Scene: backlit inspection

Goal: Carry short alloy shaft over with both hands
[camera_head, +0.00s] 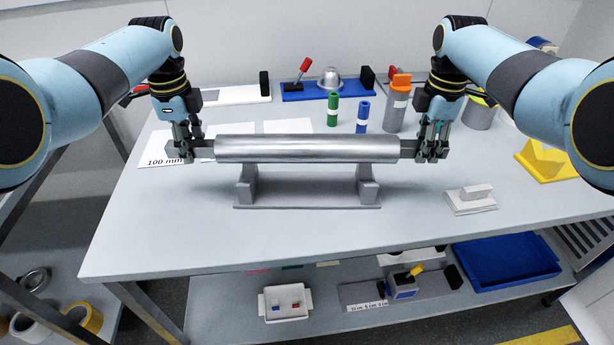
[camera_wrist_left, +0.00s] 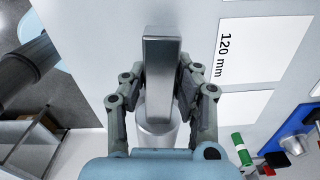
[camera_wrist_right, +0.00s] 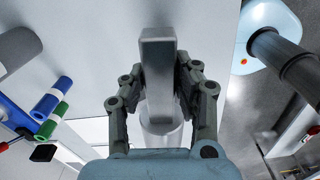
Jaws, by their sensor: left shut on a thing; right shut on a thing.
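The short alloy shaft (camera_head: 305,149) is a shiny metal cylinder with a narrower flat-sided stub at each end. It lies level across the head view, directly over a grey two-post cradle (camera_head: 305,194); I cannot tell whether it touches the posts. My left gripper (camera_head: 200,150) is shut on the left stub, which shows between its fingers in the left wrist view (camera_wrist_left: 162,75). My right gripper (camera_head: 424,149) is shut on the right stub, seen in the right wrist view (camera_wrist_right: 158,75). The fingers hide part of each stub.
Green (camera_head: 333,108) and blue (camera_head: 362,115) cylinders and an orange-topped grey cylinder (camera_head: 396,110) stand behind the shaft. A pale block (camera_head: 471,200) sits front right. The table (camera_head: 300,240) is clear in front.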

